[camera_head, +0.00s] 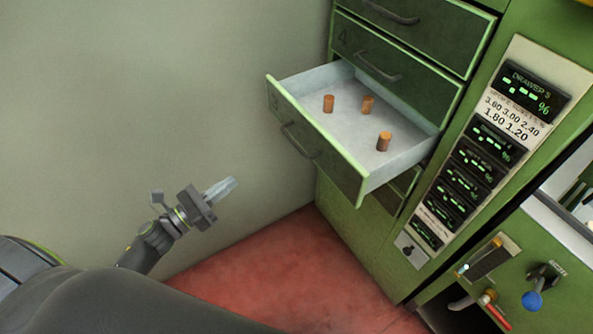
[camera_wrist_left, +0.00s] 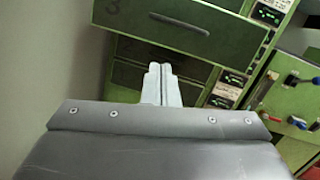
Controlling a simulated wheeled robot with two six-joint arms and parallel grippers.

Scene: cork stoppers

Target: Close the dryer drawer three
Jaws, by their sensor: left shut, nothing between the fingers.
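The dryer drawer three (camera_head: 310,140) is pulled out from the green cabinet in the head view. Its front bears a dark bar handle (camera_head: 300,140) and a faint number 3. Three cork stoppers stand upright on its pale floor: one at left (camera_head: 328,103), one behind (camera_head: 367,104) and one near the right side (camera_head: 384,141). My left gripper (camera_head: 224,188) is shut and empty, to the left of and apart from the drawer front. In the left wrist view the shut fingers (camera_wrist_left: 160,84) appear below the drawer front (camera_wrist_left: 180,28). My right gripper is not in view.
Shut drawers, including drawer four (camera_head: 400,65), are above the open one. A display panel (camera_head: 485,150) is on the cabinet's right, with knobs and a blue-ended lever (camera_head: 532,300) lower down. A plain wall (camera_head: 150,90) stands at left. The red floor (camera_head: 280,280) is clear.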

